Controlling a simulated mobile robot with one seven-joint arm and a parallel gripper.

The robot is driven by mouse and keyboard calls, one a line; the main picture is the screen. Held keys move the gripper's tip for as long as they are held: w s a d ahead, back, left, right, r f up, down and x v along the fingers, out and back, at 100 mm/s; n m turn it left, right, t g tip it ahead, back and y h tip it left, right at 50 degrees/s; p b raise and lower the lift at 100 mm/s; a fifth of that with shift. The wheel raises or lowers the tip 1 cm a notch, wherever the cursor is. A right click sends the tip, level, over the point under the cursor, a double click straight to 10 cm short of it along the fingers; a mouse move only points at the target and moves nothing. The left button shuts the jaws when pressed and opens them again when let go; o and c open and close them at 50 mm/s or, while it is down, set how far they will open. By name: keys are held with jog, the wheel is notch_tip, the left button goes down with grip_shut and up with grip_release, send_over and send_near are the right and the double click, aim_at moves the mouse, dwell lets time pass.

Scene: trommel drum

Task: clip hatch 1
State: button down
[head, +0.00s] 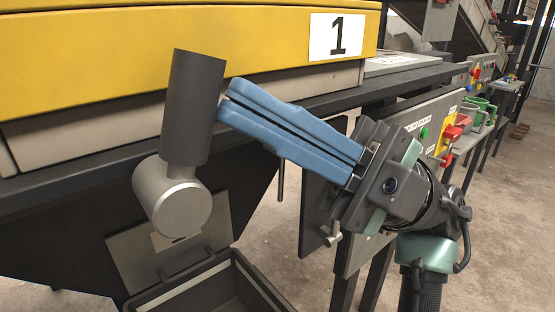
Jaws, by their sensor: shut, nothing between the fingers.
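Hatch 1 is the yellow panel (190,55) across the top left, with a white plate (337,37) bearing a black 1. In front of its lower edge stands what looks like its clip, a dark cylindrical grip (190,105) on a silver round pivot (172,195). The grip points up, leaning slightly right. My gripper (229,101) reaches in from the right with its two blue fingers shut and nothing between them. The fingertips are close to the right side of the grip; I cannot tell whether they touch it.
A dark rail (95,178) runs below the hatch. A dark open bin (245,280) stands at the bottom centre. A control panel (425,130) with buttons is behind my wrist. Green and red containers (478,112) are farther right. Concrete floor shows at right.

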jog(key=shift+s+a+r+b, duration=0.4)
jog(key=shift+a+r, duration=0.15)
jog(key=shift+r, duration=0.15)
jog(key=shift+a+r, duration=0.1)
dwell(0.5)
